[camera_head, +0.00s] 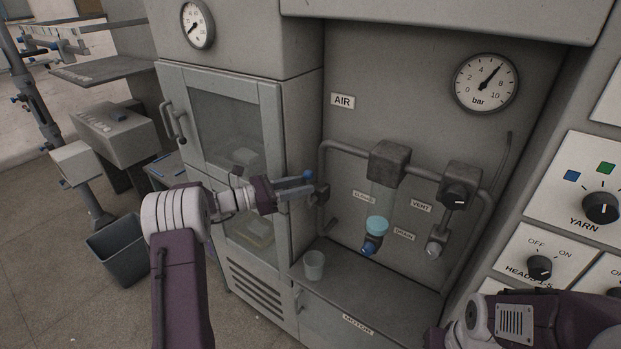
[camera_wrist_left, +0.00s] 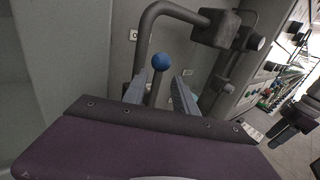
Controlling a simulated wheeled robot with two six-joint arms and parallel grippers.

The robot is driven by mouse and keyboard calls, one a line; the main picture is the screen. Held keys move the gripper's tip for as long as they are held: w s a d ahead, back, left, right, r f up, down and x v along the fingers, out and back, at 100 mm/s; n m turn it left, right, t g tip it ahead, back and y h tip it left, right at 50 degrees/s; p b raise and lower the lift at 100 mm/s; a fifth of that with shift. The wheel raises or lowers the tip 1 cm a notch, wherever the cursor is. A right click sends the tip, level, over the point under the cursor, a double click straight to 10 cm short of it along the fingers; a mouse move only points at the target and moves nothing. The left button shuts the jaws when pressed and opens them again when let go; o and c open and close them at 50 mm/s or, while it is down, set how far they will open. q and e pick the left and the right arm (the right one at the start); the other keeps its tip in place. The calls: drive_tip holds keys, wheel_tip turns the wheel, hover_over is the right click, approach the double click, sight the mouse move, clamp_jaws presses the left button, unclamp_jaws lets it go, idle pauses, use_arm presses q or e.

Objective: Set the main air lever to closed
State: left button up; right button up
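The main air lever, with a blue ball knob (camera_head: 308,174), is on the pipe at the left of the AIR panel. In the left wrist view the blue knob (camera_wrist_left: 161,62) and its stem stand between my two grey fingers. My left gripper (camera_head: 296,187) is open, its fingers on either side of the lever with gaps visible. Contact cannot be seen.
A grey pipe with valve blocks (camera_head: 389,163) runs right of the lever. A glass-doored cabinet (camera_head: 228,125) stands left. Switch panels (camera_head: 581,190) stand right.

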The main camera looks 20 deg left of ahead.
use_arm(q)
drive_tip(key=shift+w+d+f, duration=0.1)
drive_tip(key=shift+w+d, duration=0.3)
drive_tip(key=shift+w, duration=0.2)
drive_tip(key=shift+w+d, duration=0.4)
drive_tip(key=shift+w, duration=0.15)
drive_tip(key=shift+s+r, duration=0.3)
drive_tip(key=shift+s, duration=0.2)
drive_tip(key=shift+w+d+f, duration=0.1)
drive_tip(key=shift+w+d, duration=0.05)
drive_tip(key=shift+c, duration=0.6)
drive_tip(key=shift+w+f, duration=0.1)
drive_tip(key=shift+w, duration=0.1)
clamp_jaws()
